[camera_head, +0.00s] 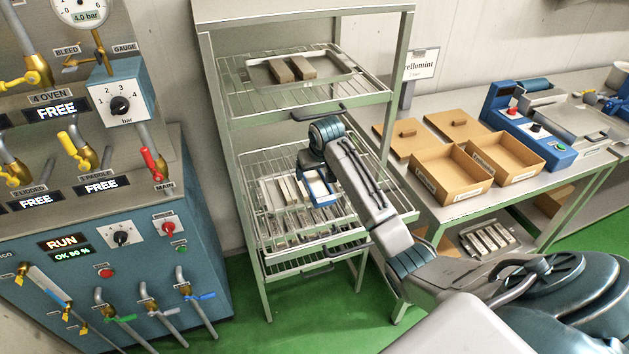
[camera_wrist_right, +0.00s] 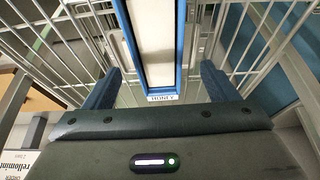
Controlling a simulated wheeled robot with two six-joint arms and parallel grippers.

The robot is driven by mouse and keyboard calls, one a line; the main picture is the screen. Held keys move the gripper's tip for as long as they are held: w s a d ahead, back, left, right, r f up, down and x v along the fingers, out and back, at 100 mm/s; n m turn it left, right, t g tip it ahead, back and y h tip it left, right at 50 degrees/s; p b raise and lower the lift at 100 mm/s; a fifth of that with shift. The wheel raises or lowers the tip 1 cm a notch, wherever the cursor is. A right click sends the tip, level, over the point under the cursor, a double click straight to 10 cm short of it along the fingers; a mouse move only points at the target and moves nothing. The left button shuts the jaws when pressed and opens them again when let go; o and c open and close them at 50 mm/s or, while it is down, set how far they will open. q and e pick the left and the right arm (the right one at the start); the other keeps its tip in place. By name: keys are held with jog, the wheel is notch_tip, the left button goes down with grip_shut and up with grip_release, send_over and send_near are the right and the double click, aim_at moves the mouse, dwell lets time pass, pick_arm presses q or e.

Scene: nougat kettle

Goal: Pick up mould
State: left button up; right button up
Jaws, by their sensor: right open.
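A narrow mould with a blue frame and a white filling (camera_head: 318,187) is at the middle wire shelf of the rack. In the right wrist view the mould (camera_wrist_right: 158,40) points away from me, with a small label on its near end that seems to read HONEY. My right gripper (camera_head: 312,167) reaches into the rack over the mould. In the right wrist view the gripper (camera_wrist_right: 158,88) is open, with one dark blue finger on each side of the mould and gaps between. Whether the mould rests on the wires is hard to tell. My left gripper is not in view.
The metal rack (camera_head: 235,165) has a top tray (camera_head: 335,62) with two brown bars. Paler bars lie left of the mould on the middle shelf. A valve panel (camera_head: 110,250) stands left. A table right holds cardboard boxes (camera_head: 452,178) and a blue machine (camera_head: 530,135).

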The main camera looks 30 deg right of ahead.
aim_at(314, 179)
jog(key=p+x, duration=0.2)
jog(key=x, duration=0.1)
jog(key=shift+d+f, duration=0.1)
jog(key=shift+f, duration=0.15)
jog(key=shift+w+d+f+p, duration=0.15)
jog(key=shift+f+p, duration=0.15)
jog(key=shift+f, duration=0.25)
jog(key=shift+w+f, duration=0.1)
jog(key=shift+f, duration=0.25)
jog(key=c, duration=1.3)
jog(key=shift+o, duration=0.2)
jog(key=shift+r, duration=0.1)
